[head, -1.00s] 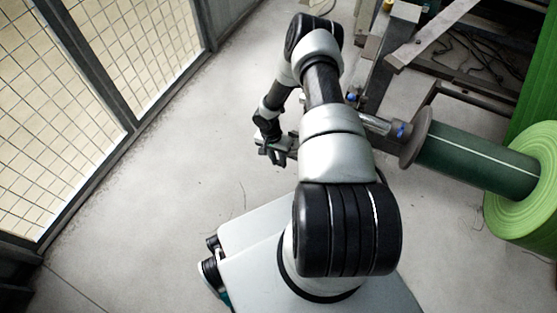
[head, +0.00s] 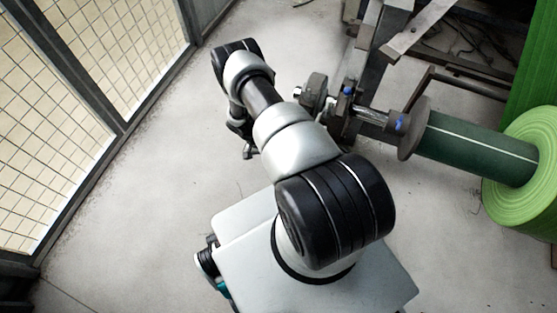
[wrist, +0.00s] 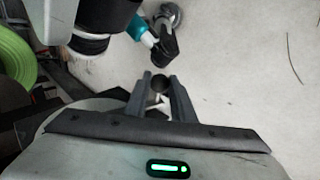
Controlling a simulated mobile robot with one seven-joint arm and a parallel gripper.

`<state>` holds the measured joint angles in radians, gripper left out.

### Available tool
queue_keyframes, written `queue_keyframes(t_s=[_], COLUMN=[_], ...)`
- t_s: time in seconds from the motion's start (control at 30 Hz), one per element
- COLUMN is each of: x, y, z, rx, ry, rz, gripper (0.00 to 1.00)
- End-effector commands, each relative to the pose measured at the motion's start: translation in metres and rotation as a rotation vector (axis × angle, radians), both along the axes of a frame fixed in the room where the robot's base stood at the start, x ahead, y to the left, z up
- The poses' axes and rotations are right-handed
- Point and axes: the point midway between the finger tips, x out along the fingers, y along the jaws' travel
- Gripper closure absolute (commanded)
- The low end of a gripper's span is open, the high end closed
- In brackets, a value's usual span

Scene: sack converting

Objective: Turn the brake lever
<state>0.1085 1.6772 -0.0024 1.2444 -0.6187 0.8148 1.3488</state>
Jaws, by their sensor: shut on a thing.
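My gripper (wrist: 160,88) has its two grey fingers close around a small dark round end between the tips, which looks like the grip of the brake lever (wrist: 159,82). In the head view my gripper (head: 248,153) shows only as a dark shape left of my arm, low over the floor. My arm hides the rest of the lever there, so its angle cannot be told. The brake hub (head: 316,90), a dark disc with a bright bolt on its left, sits at the shaft's left end, up and right of my gripper.
A dark green core (head: 480,153) with a flange (head: 415,127) and a bright green roll (head: 530,185) lies at the right. The machine frame (head: 375,50) stands behind the hub. A mesh fence (head: 110,60) runs along the left. Floor between fence and arm is clear.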

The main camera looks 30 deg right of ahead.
Motion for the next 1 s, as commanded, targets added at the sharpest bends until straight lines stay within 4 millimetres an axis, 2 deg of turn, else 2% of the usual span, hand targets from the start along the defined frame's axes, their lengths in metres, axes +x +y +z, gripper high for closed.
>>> queue_keyframes(t_s=[0.3, 0.8, 0.83, 0.9, 1.0], x=[-0.0079, -0.0094, -0.0094, -0.0093, -0.0093], y=[-0.0066, -0.0075, -0.0075, -0.0074, -0.0073], z=[-0.0054, -0.0056, -0.0056, -0.0056, -0.0055], rx=[-0.074, -0.084, -0.083, -0.084, -0.084], ry=[0.093, 0.108, 0.109, 0.108, 0.108], rz=[0.005, 0.004, 0.003, 0.004, 0.004], gripper=[1.0, 1.0, 0.72, 0.61, 0.59])
